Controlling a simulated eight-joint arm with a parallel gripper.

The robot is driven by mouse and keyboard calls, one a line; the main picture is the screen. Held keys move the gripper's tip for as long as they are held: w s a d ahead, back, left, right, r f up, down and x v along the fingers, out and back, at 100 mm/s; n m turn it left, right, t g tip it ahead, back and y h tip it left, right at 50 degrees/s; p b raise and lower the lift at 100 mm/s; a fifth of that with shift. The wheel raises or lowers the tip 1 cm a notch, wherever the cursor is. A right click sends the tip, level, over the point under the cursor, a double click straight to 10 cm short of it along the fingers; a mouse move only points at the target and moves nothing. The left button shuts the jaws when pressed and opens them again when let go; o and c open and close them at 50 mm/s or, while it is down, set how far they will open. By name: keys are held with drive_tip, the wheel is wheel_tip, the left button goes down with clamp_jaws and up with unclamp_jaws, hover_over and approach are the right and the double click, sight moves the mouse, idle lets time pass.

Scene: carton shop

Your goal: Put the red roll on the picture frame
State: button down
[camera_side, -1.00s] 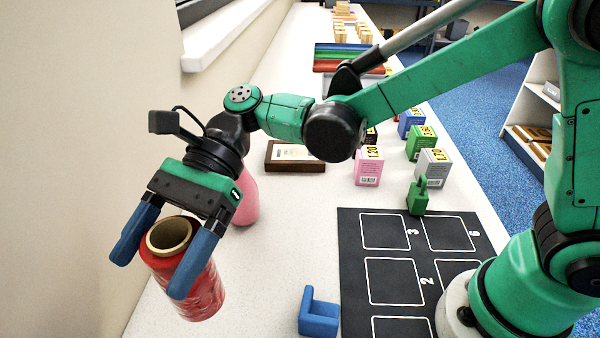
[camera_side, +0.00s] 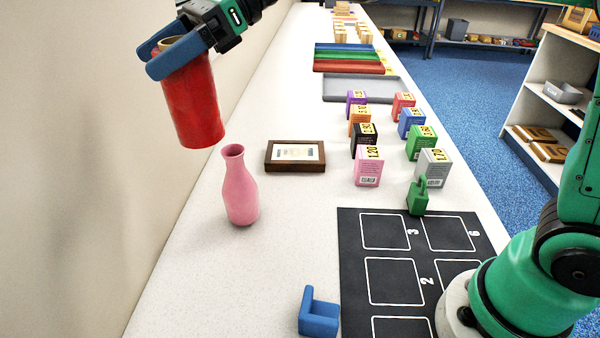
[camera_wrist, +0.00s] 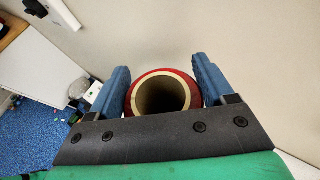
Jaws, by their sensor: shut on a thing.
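The red roll (camera_side: 192,103) is a red cylinder with a hollow tan core. My gripper (camera_side: 178,55) is shut on its upper end, one blue finger on each side, and holds it in the air, slightly tilted. In the wrist view the roll (camera_wrist: 161,77) shows end-on between the blue fingers (camera_wrist: 162,92). The picture frame (camera_side: 294,168) lies flat on the white table, brown with a pale picture inside. It is to the right of and below the roll in the side view, with nothing on it. The frame cannot be made out in the wrist view.
A pink vase (camera_side: 240,190) stands just left of the frame, below the roll. Small boxes (camera_side: 368,166) in several colours stand right of the frame. A black mat (camera_side: 380,245), a blue holder (camera_side: 319,315) and a grey tray (camera_side: 360,90) also lie on the table (camera_side: 240,285).

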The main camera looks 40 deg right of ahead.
drive_tip(key=w+d+r+m+t+h, duration=0.1)
drive_tip(key=w+d+m+t+h, duration=0.3)
drive_tip(key=d, duration=0.8)
drive_tip(key=w+d+r+m+t+h, duration=0.1)
drive_tip(key=w+d+m+t+h, duration=0.1)
drive_tip(key=w+d+m+t, duration=0.75)
wheel_tip(320, 180, down, 20)
drive_tip(key=s+d+n+g, duration=0.2)
drive_tip(key=d+n+g, duration=0.1)
drive_tip(key=shift+s+g, duration=0.35)
drive_tip(key=shift+f, duration=0.15)
unclamp_jaws()
